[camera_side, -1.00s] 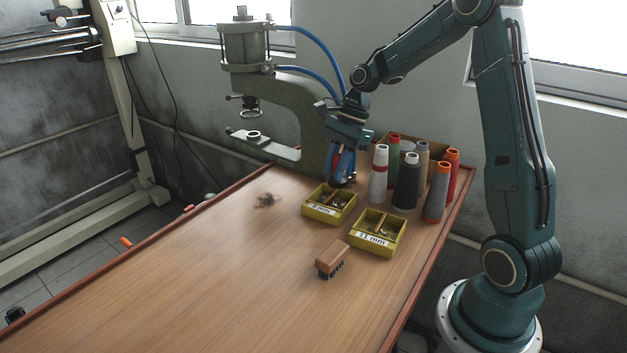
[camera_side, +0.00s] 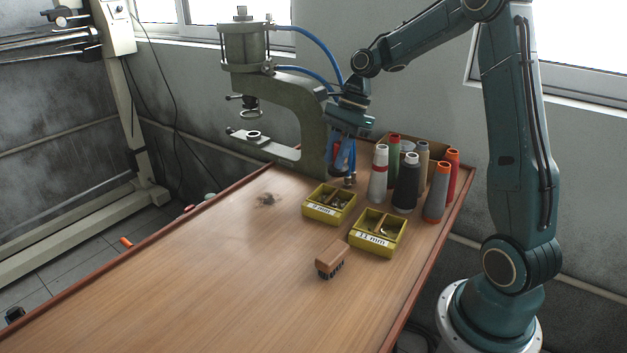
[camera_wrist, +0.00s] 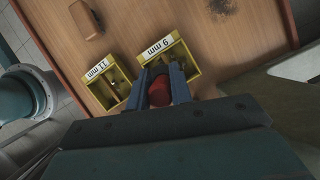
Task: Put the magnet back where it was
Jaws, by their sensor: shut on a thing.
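My gripper (camera_side: 342,172) is shut on a red magnet (camera_wrist: 159,92), which shows between the blue fingers in the wrist view. In the side view the fingers cover most of it. The gripper points down above the table, just behind the 9 mm box (camera_side: 320,214), close to the press. A small metallic bit shows below the fingertips; I cannot tell whether it clings to the magnet. The 9 mm box, yellow with small parts inside, also shows in the wrist view (camera_wrist: 160,45). The yellow 11 mm box (camera_side: 371,247) stands in front of it to the right.
The press (camera_side: 312,125) with blue hoses stands behind and left of my gripper. Several thread cones (camera_side: 406,185) stand close on the right. A wooden brush (camera_side: 332,258) lies in front of the boxes. A dark tuft (camera_side: 266,200) lies left. The table's front left is clear.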

